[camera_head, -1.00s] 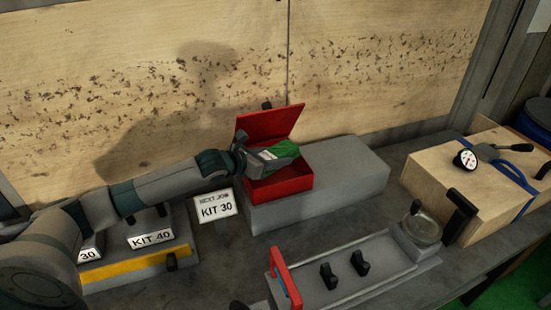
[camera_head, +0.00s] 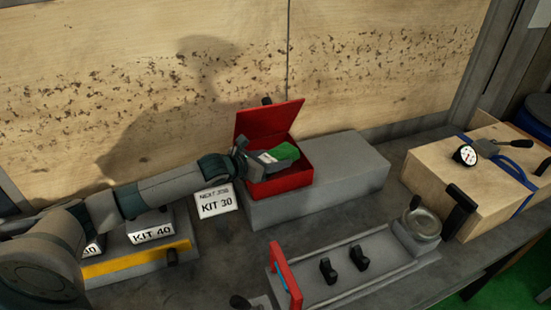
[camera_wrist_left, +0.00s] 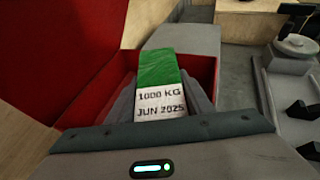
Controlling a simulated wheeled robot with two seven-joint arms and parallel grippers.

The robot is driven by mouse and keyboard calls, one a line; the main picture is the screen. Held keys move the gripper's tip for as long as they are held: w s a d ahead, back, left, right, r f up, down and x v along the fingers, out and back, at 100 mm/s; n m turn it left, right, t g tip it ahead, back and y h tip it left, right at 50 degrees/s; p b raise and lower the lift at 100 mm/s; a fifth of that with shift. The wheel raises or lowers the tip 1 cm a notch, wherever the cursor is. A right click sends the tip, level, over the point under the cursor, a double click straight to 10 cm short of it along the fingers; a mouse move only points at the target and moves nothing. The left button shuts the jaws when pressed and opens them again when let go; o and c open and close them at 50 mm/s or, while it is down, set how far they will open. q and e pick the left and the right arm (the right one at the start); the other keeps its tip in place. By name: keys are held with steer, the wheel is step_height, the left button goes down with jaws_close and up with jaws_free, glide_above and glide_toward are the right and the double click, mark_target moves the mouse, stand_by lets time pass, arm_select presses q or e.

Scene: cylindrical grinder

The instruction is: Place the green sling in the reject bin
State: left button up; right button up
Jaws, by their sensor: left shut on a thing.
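The green sling (camera_head: 285,152) has a white label and is held in my left gripper (camera_head: 272,160), which is shut on it. In the left wrist view the sling (camera_wrist_left: 158,68) lies between the fingers, with its label reading "1000 KG JUN 2025". The red bin (camera_head: 283,185) has its lid raised and stands at the left end of a grey block. My left gripper and the sling are over the bin's open top, inside the outline of its rim in the left wrist view. The bin's floor is mostly hidden.
The grey block (camera_head: 345,175) runs right from the bin. A "KIT 30" sign (camera_head: 215,201) and a "KIT 40" block (camera_head: 151,229) stand at the left. A grey fixture with a red handle (camera_head: 285,270) is in front. A wooden box with a gauge (camera_head: 490,180) is at the right.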

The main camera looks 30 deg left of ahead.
arm_select(q)
steer(key=o, duration=1.4)
steer(key=shift+r, duration=0.2)
steer(key=shift+r+p, duration=0.45)
steer(key=shift+r, duration=0.15)
steer(key=shift+b+v, duration=2.25)
steer(key=shift+v, duration=3.7)
steer(key=shift+s+f, duration=0.1)
steer(key=shift+f, duration=0.1)
